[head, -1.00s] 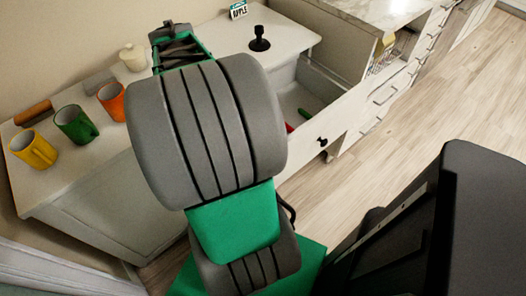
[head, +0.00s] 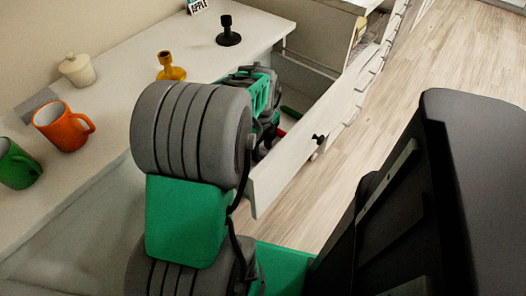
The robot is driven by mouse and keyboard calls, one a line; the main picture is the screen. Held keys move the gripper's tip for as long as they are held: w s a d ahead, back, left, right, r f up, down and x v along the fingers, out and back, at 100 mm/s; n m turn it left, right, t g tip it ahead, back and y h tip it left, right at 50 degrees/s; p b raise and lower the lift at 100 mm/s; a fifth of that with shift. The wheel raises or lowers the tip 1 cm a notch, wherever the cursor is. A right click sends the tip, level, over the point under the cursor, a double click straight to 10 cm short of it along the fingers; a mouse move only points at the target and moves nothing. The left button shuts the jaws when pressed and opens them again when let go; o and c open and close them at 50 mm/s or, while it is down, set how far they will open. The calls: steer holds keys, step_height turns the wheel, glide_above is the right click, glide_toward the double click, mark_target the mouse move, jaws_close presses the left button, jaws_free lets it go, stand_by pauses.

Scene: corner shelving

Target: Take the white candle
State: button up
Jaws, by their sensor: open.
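I cannot make out a white candle in this view. An open drawer (head: 295,160) under the counter holds a red thing (head: 281,132) and a green thing (head: 291,113); much of its inside is hidden by my arm. My gripper (head: 268,128) is at the far end of the arm, over the near left part of the drawer. It is partly hidden behind my own links. It is open, and I see nothing held in it.
On the counter (head: 120,120) stand a green mug (head: 17,166), an orange mug (head: 64,128), a cream lidded jar (head: 77,69), a yellow holder (head: 170,66) and a black holder (head: 228,31). Wood floor (head: 335,190) lies right of the drawer.

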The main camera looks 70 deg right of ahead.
jaws_close()
stand_by(0.5)
